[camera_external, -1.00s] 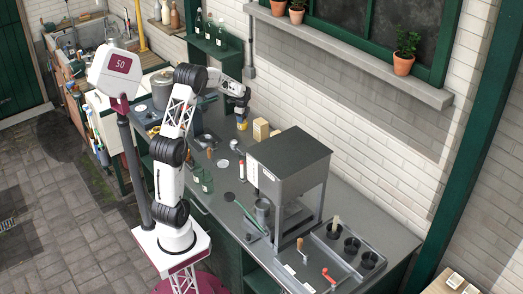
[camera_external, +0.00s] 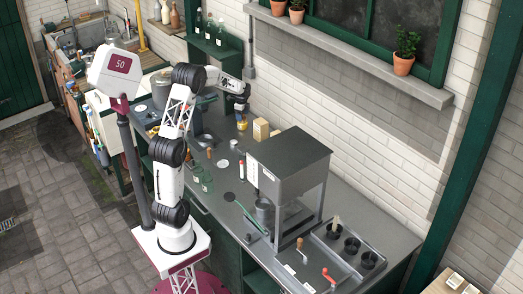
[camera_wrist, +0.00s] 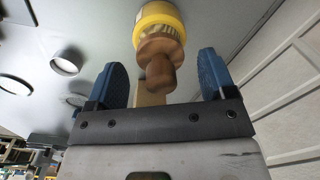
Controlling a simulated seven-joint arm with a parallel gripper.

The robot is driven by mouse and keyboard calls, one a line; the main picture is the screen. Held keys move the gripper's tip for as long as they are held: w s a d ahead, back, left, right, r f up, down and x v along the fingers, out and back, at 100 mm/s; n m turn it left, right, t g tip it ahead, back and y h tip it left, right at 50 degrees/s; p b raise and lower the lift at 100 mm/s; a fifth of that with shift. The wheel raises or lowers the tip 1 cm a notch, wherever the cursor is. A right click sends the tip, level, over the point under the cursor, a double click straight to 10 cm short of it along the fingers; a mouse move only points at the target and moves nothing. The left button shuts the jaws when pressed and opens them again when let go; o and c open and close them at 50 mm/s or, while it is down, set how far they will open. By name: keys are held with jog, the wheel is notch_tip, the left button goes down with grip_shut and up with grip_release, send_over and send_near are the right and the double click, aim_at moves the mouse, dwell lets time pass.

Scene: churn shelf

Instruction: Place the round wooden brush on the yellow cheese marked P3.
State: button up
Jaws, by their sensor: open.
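The yellow cheese (camera_wrist: 158,14) is at the top of the wrist view; its P3 mark is not readable. In the outside view the cheese (camera_external: 242,126) is small, on the dark counter below my gripper. The round wooden brush (camera_wrist: 158,58), with a brown knob and pale bristles, has its bristle side against the cheese's face. Its knob points towards my gripper. My gripper (camera_wrist: 162,78) is open, one blue finger on each side of the knob with a gap to both. In the outside view my gripper (camera_external: 240,107) is just above the cheese.
Pale blocks (camera_external: 261,128) stand just right of the cheese. A grey box-shaped machine (camera_external: 289,156) stands further right. A large pot (camera_external: 161,88) is at the left. The brick wall runs behind the counter.

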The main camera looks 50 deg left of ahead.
notch_tip(320, 180, up, 10)
jog(key=shift+s+d+f, duration=0.1)
jog(key=shift+f, duration=0.1)
dwell(0.3)
dwell(0.6)
jog(key=shift+d+r, duration=0.1)
jog(key=shift+d, duration=0.05)
jog(key=s+d+r+n+t, duration=0.1)
jog(key=s+d+r+n, duration=0.3)
jog(key=s+d, duration=0.6)
jog(key=s+d+r+n, duration=0.2)
jog(key=s+d+r, duration=0.45)
jog(key=d, duration=0.85)
jog(key=s+d+f+n, duration=0.1)
jog(key=s+d, duration=0.3)
jog(key=s, duration=0.4)
jog(key=s+d+f+n+t, duration=0.1)
jog(key=s+d+f+n, duration=0.1)
jog(key=s+d, duration=0.3)
jog(key=s+d+f+n, duration=0.2)
jog(key=s+d, duration=0.3)
jog(key=s, duration=0.7)
jog(key=shift+s+d+n, duration=0.2)
jog(key=shift+s+n, duration=0.15)
jog(key=shift+n, duration=0.35)
